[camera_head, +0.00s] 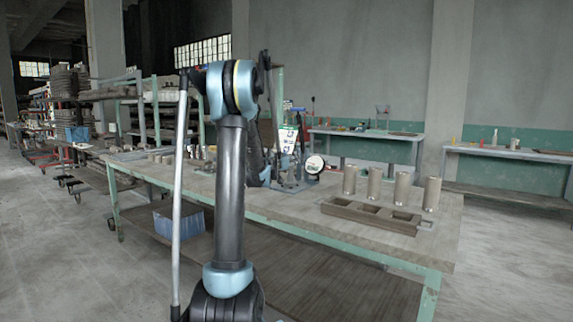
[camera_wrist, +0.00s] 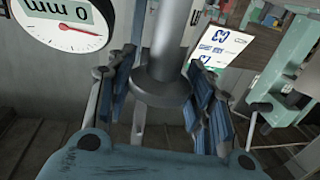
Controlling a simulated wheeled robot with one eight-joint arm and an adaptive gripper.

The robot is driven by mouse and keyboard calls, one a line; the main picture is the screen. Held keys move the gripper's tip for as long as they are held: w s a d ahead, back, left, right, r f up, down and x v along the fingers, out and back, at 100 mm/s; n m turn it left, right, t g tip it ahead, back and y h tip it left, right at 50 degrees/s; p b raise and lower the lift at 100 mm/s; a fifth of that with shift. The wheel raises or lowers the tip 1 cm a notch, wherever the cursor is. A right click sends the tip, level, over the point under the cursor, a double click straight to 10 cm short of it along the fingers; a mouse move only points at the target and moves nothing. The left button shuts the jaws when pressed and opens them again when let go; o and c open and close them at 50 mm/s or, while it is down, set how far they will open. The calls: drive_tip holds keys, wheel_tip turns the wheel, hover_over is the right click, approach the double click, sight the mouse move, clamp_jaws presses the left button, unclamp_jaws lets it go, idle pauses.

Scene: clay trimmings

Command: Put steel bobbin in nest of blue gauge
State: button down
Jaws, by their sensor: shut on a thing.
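The steel bobbin (camera_wrist: 160,88), a grey shaft with a wide round flange, stands between the blue-padded fingers of my gripper (camera_wrist: 163,72) in the wrist view. My gripper is shut on it. A round white dial marked "0 mm" with a red needle (camera_wrist: 66,22) is at upper left in the wrist view, close beside the fingers. In the head view the dial (camera_head: 314,164) stands on the workbench just right of my arm. The gauge's nest cannot be made out, and my arm hides much of that area. I cannot tell whether the bobbin touches anything below.
The wooden workbench (camera_head: 385,247) holds several upright cylinders (camera_head: 374,183) and a brown tray with square openings (camera_head: 372,216) at right. A white card with blue marks (camera_wrist: 222,45) and green equipment (camera_wrist: 285,62) stand close to my gripper's right side.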

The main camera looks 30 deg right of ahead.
drive_tip(key=shift+f, duration=0.55)
drive_tip(key=c, duration=0.8)
unclamp_jaws()
drive_tip(key=shift+o, duration=0.2)
